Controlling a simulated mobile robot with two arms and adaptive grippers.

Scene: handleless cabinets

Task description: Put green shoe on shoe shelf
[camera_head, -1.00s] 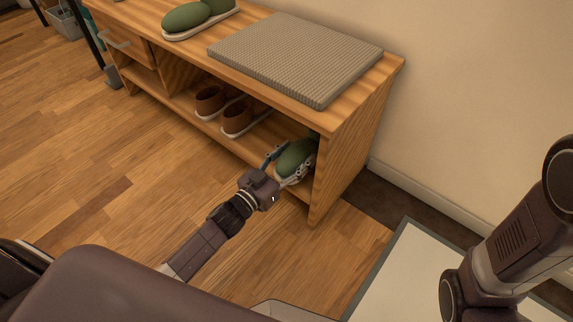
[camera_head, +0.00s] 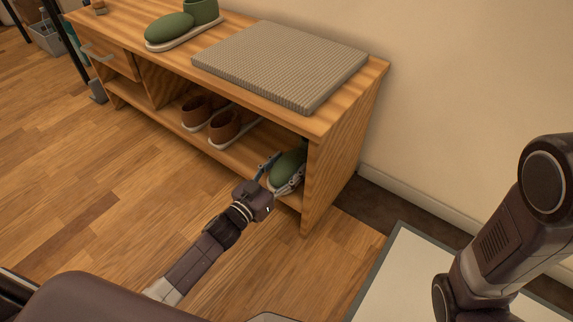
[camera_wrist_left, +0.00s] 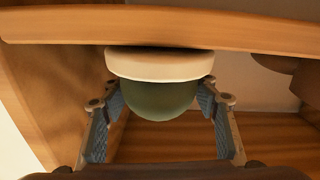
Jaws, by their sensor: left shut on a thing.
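A green shoe (camera_head: 287,167) with a white sole is in the right end of the lower compartment of the wooden shoe shelf (camera_head: 335,160). My left gripper (camera_head: 279,178) has its fingers on both sides of this shoe and is shut on it. In the left wrist view the shoe (camera_wrist_left: 160,98) sits between the two fingers, its white sole toward the top of the picture, close under a wooden edge. A second green shoe (camera_head: 168,28) rests on top of the shelf at the left. My right gripper is out of view; only part of that arm shows.
A pair of brown shoes (camera_head: 224,127) stands in the same compartment, left of the green shoe. A grey textured cushion (camera_head: 280,62) lies on the shelf top. A drawer is at the left end. A grey-edged white mat (camera_head: 400,275) lies at right. Wood floor in front is clear.

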